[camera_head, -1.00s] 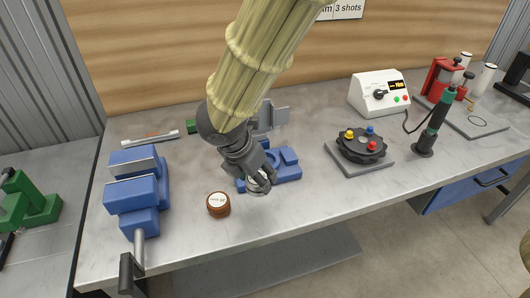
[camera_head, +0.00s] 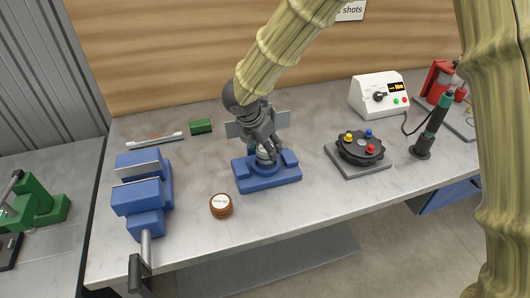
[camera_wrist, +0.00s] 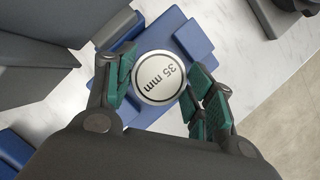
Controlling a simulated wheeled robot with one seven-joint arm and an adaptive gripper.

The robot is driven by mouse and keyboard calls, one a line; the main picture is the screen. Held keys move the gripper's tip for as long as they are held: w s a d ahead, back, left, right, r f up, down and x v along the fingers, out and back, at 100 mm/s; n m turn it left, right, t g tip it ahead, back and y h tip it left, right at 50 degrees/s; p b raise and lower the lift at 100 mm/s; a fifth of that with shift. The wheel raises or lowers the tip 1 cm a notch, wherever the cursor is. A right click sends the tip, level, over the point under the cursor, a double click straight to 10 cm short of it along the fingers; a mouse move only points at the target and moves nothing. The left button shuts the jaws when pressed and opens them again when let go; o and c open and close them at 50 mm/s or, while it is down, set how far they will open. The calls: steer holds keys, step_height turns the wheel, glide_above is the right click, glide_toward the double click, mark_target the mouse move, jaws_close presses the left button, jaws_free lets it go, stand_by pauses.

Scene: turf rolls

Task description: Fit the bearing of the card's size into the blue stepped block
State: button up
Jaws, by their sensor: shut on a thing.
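The blue stepped block (camera_head: 268,184) stands mid-bench in the head view, and parts of it show under the fingers in the wrist view (camera_wrist: 195,38). My gripper (camera_head: 265,153) points down over the block's middle. In the wrist view its green-padded fingers (camera_wrist: 161,84) are shut on a round silver bearing (camera_wrist: 158,77) marked "35 mm". The bearing also shows under the fingers in the head view (camera_head: 264,154). It is over or at the block's round seat; I cannot tell whether it is in it. A brown round piece with a white label (camera_head: 221,205) lies left of the block.
A blue vise (camera_head: 140,193) stands at the left, with a green block (camera_head: 201,126) behind. A dark rotary fixture (camera_head: 360,147) and a white control box (camera_head: 378,94) are to the right.

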mark_target(263, 151)
steer(key=shift+f+p, duration=0.3)
steer(key=shift+f, duration=1.35)
steer(key=shift+f, duration=0.1)
steer(key=o, duration=1.2)
steer(key=shift+s, duration=0.1)
steer(key=shift+o, duration=0.2)
steer(key=b+v, duration=0.1)
steer(key=v, duration=1.1)
